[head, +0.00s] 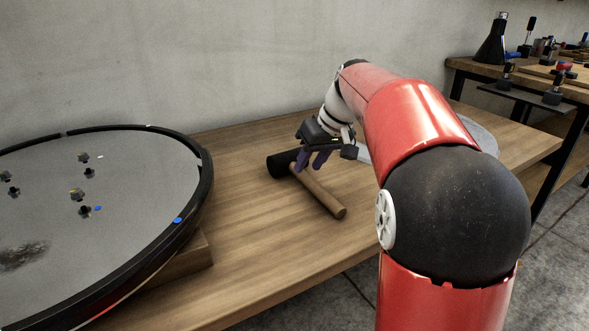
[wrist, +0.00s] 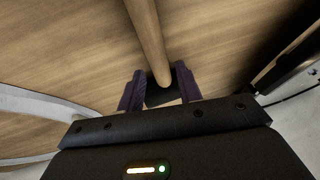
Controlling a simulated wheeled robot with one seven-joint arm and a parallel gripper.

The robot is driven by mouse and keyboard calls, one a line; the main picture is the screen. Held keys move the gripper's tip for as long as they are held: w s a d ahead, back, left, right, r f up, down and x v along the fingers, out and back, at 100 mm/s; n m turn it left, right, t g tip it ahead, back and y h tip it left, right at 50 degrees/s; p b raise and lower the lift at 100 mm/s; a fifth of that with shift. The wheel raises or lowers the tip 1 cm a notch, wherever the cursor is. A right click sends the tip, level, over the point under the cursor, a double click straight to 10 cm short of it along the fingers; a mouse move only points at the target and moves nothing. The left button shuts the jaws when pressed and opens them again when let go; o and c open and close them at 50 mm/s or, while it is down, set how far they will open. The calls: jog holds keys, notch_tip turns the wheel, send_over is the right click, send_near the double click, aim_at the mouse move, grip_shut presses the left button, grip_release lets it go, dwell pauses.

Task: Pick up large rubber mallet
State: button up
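The large rubber mallet lies on the wooden table, its black head (head: 281,164) to the back left and its brown wooden handle (head: 322,194) running toward the front right. My gripper (head: 310,164) is at the head end of the handle, with its purple fingers pointing down. In the wrist view, the handle (wrist: 148,38) comes down from the top to between the two fingertips (wrist: 160,88). The fingers stand apart on either side of it, with gaps showing. Part of the dark head (wrist: 181,83) shows between the fingers. My gripper body hides the rest of the head there.
A large round grey disc with a black rim (head: 205,190) and small parts on it fills the left. A pale round object (head: 484,138) lies partly behind my arm. A second bench (head: 468,68) with tools stands at the back right. Bare tabletop (head: 245,215) surrounds the mallet.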

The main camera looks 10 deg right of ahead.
aim_at(306, 173)
jog(key=shift+x, duration=1.85)
jog(key=shift+s+d+f, duration=0.1)
grip_shut()
